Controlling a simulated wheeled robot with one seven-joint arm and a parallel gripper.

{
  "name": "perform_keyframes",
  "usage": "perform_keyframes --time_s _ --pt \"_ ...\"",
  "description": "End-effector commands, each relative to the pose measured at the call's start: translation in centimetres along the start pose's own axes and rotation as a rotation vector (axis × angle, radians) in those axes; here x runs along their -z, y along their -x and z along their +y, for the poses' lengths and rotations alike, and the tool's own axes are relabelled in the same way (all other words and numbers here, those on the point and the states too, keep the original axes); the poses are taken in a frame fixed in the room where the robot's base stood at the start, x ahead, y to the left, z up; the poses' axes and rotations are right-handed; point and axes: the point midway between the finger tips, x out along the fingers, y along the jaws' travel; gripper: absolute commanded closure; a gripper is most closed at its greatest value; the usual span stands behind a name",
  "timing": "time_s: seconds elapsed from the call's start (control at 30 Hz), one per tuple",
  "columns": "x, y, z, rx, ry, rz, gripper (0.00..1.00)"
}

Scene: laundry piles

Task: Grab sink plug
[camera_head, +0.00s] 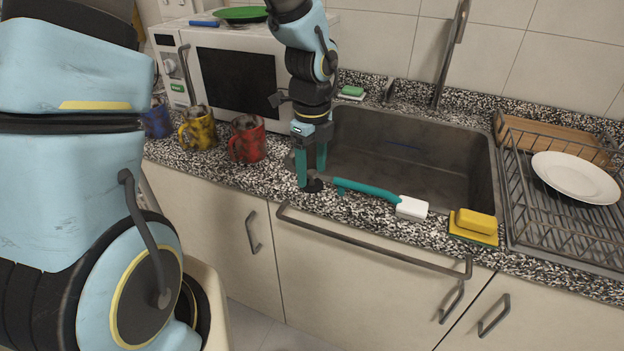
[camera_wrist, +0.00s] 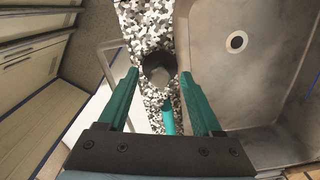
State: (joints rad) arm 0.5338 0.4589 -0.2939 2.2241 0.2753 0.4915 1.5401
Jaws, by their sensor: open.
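The sink plug (camera_head: 314,186) is a small dark round piece on the speckled counter, near its front edge and left of the sink. In the wrist view the plug (camera_wrist: 157,65) lies between and just beyond my fingertips. My gripper (camera_head: 311,177) points down over the plug with its two teal fingers open and nothing held. In the wrist view my gripper (camera_wrist: 159,74) has one finger on each side of the plug. I cannot tell whether either finger touches it. The fingers partly hide the plug in the head view.
A teal-handled brush (camera_head: 370,190) lies right beside the plug. The sink (camera_head: 470,150) opens behind it. A red mug (camera_head: 247,139) and yellow mug (camera_head: 197,128) stand to the left before the microwave (camera_head: 185,60). A yellow sponge (camera_head: 476,222) and dish rack (camera_head: 545,215) are right.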

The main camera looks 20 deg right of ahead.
Motion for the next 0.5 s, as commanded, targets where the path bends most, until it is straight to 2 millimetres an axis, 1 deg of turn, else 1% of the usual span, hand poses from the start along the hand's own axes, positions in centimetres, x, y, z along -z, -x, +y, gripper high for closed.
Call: perform_keyframes --time_s 0.17,0.5 --pt "-0.01 -0.02 0.0 0.0 0.0 0.0 0.33" --pt "-0.01 0.01 -0.01 0.0 0.001 0.0 0.72"
